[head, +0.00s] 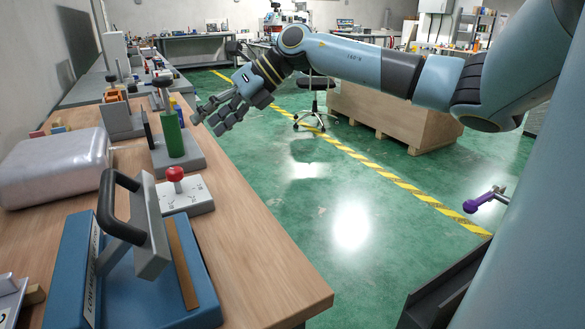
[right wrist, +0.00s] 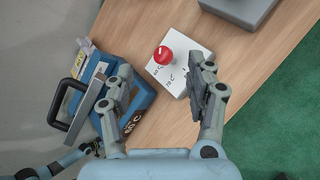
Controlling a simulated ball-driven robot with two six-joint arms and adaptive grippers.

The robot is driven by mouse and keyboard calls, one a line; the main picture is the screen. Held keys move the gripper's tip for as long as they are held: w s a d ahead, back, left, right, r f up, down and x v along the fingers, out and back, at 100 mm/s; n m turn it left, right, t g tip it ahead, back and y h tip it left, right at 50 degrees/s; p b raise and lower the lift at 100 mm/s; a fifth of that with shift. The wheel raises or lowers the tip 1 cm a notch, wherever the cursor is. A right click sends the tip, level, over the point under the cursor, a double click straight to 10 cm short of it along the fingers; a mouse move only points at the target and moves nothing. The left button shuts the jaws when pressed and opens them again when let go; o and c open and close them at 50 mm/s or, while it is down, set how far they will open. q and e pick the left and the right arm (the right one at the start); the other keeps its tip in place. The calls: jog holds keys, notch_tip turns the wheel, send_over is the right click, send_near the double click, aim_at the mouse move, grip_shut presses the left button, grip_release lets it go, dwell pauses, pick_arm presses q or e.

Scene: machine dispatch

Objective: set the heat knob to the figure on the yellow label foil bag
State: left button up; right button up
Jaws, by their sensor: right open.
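The heat knob, a red ball (head: 175,174), stands on a pale plate (head: 196,197) beside the blue sealer (head: 72,262) on the bench. In the right wrist view the red knob (right wrist: 163,54) sits by small printed figures, seemingly 40 °C and 70 °C. My right gripper (head: 212,112) is open and empty above the bench edge. Its spread fingers (right wrist: 158,90) lie either side of the plate's near part in the picture, with no contact seen. A silvery bag-like shape (head: 55,168) lies at the left; no yellow label is readable on it.
The sealer's black handle (head: 113,205) stands up near the knob. A green cylinder (head: 174,134) on a grey base is beyond it. A blue-grey limb (right wrist: 60,163), probably my left arm, shows at lower left.

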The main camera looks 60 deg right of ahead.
jog(key=w+d+r+m+t, duration=0.4)
jog(key=w+r+m+t, duration=0.45)
jog(key=r+m, duration=0.25)
jog(key=d+f+m+t+h, duration=0.2)
jog(key=d+f+m+h, duration=0.2)
jog(key=d+m+h, duration=0.6)
jog(key=s+d+f+m+g+h, duration=0.1)
jog(key=s+f+m+g, duration=0.4)
jog(key=f, duration=1)
jog(key=s+f+m+g, duration=0.2)
jog(key=s+f+m, duration=0.35)
jog(key=f, duration=1.05)
jog(key=s+a+f+m+g, duration=0.2)
jog(key=s+a+f, duration=0.1)
jog(key=s+f, duration=0.4)
notch_tip(320, 180, down, 4)
jog(key=shift+s+r, duration=0.1)
jog(key=shift+s, duration=0.25)
jog(key=shift+g, duration=0.25)
